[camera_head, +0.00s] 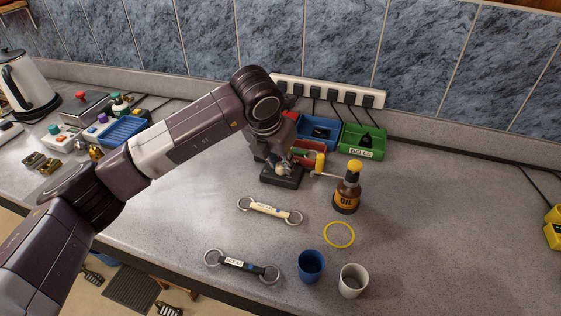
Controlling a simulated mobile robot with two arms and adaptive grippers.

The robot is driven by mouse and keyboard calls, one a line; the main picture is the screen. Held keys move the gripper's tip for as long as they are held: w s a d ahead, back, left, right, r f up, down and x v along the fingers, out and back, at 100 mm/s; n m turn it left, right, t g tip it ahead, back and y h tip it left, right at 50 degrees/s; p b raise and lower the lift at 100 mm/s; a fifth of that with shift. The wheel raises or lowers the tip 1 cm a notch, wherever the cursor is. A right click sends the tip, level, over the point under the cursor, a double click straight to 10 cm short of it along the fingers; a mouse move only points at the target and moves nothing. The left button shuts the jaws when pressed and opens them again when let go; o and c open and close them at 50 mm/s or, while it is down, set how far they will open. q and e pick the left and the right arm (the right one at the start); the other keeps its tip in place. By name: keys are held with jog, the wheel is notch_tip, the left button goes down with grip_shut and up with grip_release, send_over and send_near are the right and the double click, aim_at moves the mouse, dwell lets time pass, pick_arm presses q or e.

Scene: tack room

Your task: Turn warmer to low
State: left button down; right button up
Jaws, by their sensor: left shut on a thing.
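My left arm reaches in from the left across the counter. Its gripper (283,169) points down at a small dark box (290,182), which looks like the warmer, and is shut at its top. The fingers and my wrist hide most of the box's top, so I cannot make out the knob or its setting. A yellow-ended handle (320,161) sticks up just right of the gripper. My right gripper is out of view.
A brown oil bottle (347,190) stands right of the box. Green (362,143) and blue (318,131) bins stand behind, below a power strip (330,92). Bits (270,210), a yellow ring (339,234), and blue (311,265) and grey (352,281) cups lie in front.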

pick_arm(q)
jog(key=m+b, duration=0.1)
jog(key=m+h+b, duration=0.1)
jog(key=b, duration=0.1)
jog(key=shift+w+a+f+m, duration=0.15)
jog(key=shift+f+m, duration=0.05)
jog(key=shift+m, duration=0.1)
jog(key=m+g+b, duration=0.1)
jog(key=m+b, duration=0.1)
jog(key=shift+r+m+h, duration=0.1)
jog(key=shift+m+h, duration=0.2)
jog(key=m, duration=0.1)
jog(key=m+g+b, duration=0.1)
jog(key=shift+w+a+r+m+h, duration=0.1)
jog(key=shift+r+m+h, duration=0.05)
jog(key=shift+m+h, duration=0.15)
jog(key=shift+w+r+m+g+h, duration=0.1)
jog(key=shift+m+g+h, duration=0.4)
jog(key=shift+m, duration=1.4)
jog(key=shift+g, duration=0.3)
jog(key=c, duration=1.9)
grip_release()
jog(key=shift+o, duration=0.9)
